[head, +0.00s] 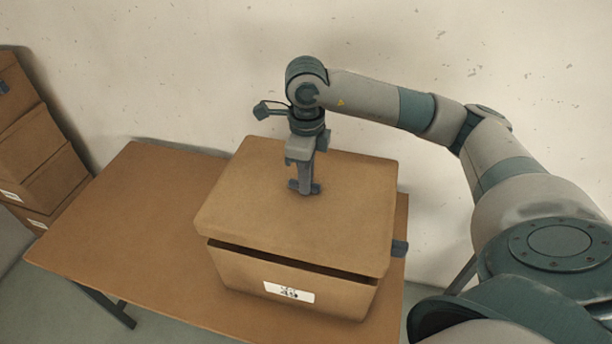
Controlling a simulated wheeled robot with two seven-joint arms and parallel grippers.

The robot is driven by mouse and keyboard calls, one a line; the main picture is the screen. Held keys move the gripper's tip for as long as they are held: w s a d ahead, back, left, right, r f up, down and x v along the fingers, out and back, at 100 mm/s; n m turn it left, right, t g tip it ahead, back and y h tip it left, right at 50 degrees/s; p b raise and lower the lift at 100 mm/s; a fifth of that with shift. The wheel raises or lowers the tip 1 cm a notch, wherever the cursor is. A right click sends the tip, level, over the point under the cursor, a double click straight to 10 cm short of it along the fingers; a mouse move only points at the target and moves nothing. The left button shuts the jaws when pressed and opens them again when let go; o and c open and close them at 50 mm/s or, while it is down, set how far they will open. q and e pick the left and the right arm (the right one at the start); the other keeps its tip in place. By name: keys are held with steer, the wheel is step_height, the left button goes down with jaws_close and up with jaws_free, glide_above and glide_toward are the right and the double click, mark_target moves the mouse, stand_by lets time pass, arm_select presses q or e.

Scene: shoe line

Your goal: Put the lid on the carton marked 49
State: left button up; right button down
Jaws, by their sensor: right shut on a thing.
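A brown carton (246,277) stands on the table, with a white label (289,292) on its front that seems to read 49. The brown lid (340,215) lies over the carton's top. A dark gap shows between the lid's front edge and the carton's front wall, so the lid is not flush there. My right gripper (304,188) points down at the middle of the lid and is shut on it; the exact grip point is small and partly hidden. My left gripper is not in view.
The brown table (130,225) has clear room left of the carton. Stacked cartons (35,150) stand at the far left. A pale wall (200,70) is close behind the table.

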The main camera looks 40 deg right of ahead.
steer(key=shift+f+b, duration=0.75)
steer(key=shift+f, duration=1.1)
steer(key=shift+f+b, duration=1.95)
steer(key=shift+b, duration=0.15)
steer(key=shift+f+b, duration=0.4)
steer(key=shift+b, duration=0.9)
steer(key=c, duration=1.3)
jaws_free()
steer(key=shift+c, duration=0.2)
steer(key=shift+r, duration=0.1)
steer(key=shift+r+p, duration=1.55)
steer(key=shift+r, duration=1.85)
